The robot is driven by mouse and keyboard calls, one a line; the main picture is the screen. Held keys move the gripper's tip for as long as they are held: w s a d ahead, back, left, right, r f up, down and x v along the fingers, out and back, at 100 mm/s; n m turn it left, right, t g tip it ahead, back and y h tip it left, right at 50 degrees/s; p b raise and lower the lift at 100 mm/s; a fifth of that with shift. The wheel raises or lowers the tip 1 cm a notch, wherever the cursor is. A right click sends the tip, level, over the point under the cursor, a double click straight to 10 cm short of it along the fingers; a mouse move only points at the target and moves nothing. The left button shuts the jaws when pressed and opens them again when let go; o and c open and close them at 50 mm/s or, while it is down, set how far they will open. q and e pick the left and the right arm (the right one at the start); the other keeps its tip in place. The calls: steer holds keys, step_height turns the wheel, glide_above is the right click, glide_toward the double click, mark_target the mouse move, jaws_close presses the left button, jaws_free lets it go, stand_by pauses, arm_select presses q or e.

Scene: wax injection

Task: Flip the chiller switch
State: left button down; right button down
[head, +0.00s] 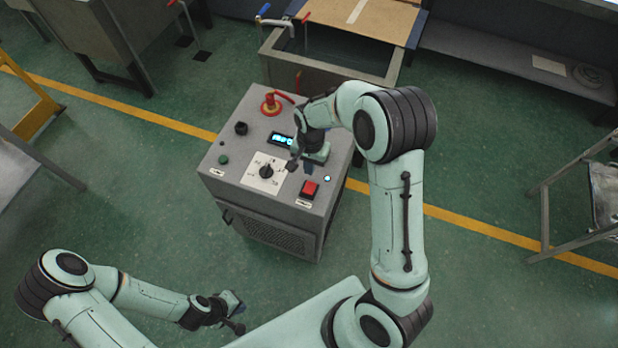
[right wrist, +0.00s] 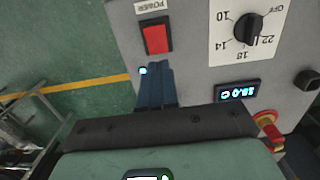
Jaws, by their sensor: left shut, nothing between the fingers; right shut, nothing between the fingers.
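The chiller is a grey box (head: 232,182) with a control panel on top. Its red rocker switch (head: 310,188) sits at the panel's front right corner. In the right wrist view the red switch (right wrist: 156,39) has a POWER label beside it. My right gripper (head: 309,168) is shut and empty over the panel, its blue fingertips (right wrist: 155,72) close to the switch on its display side. I cannot tell whether they touch the panel. A small light (right wrist: 143,71) glows beside the fingertips. My left gripper (head: 236,312) is shut and empty, low in front of the chiller.
A metal tank (head: 330,70) stands behind. Green floor is open at left and right.

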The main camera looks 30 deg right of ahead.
step_height(320, 180, up, 6)
steer(key=d, duration=0.1)
steer(key=shift+w+d, duration=0.15)
steer(key=shift+w, duration=0.05)
stand_by(0.5)
